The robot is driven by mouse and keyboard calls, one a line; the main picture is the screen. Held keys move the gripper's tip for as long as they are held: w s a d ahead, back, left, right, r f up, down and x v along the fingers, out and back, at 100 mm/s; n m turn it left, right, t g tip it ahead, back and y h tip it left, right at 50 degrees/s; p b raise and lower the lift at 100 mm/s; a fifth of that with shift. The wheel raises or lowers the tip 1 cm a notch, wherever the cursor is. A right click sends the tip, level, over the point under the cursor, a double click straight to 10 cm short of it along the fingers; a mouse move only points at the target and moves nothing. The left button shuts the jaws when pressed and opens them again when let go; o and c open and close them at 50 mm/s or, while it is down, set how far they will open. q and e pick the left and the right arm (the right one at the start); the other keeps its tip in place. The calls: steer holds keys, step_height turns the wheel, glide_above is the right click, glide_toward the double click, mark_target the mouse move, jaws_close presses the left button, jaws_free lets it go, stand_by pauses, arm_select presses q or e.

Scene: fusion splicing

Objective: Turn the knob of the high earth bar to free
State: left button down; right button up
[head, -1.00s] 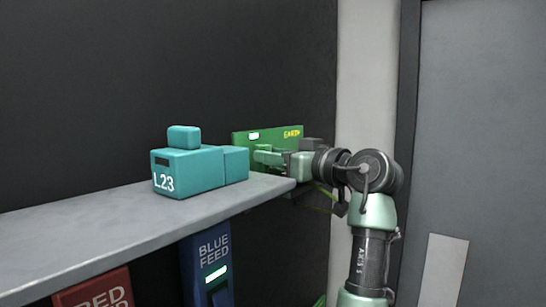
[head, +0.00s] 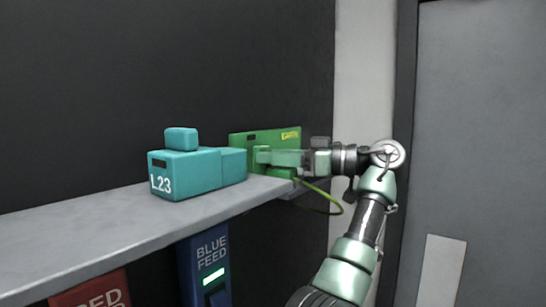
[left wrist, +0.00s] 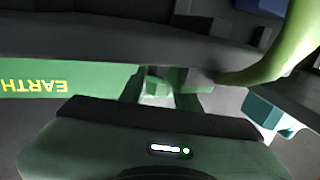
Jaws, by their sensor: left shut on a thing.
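The high earth bar (head: 266,139) is a green panel with a yellow label at the far end of the shelf, against the dark wall. Its small slot window looks dark. In the left wrist view the panel (left wrist: 15,78) shows an upside-down EARTH label. The green knob (left wrist: 156,84) lies between my left gripper's two dark fingers (left wrist: 158,98). My left gripper is shut on the knob; it also shows at the panel in the head view (head: 274,158). The fingers partly hide the knob, and I cannot read its setting. My right gripper is not in view.
A teal box (head: 200,172) marked L23 sits on the grey shelf (head: 90,220), left of the earth bar. A BLUE FEED unit (head: 207,270) and a red unit (head: 95,290) are below the shelf. A green cable (head: 328,198) hangs from the bar.

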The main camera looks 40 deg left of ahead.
arm_select(q)
steer(key=shift+w+a+r+n+g+h, duration=0.1)
steer(key=shift+n+g+h, duration=0.2)
steer(key=shift+n+g, duration=0.3)
steer(key=shift+w+n+g+h, duration=0.1)
steer(key=shift+n+g+h, duration=0.25)
steer(key=shift+g, duration=0.25)
steer(key=c, duration=1)
jaws_free()
steer(key=shift+a, duration=0.1)
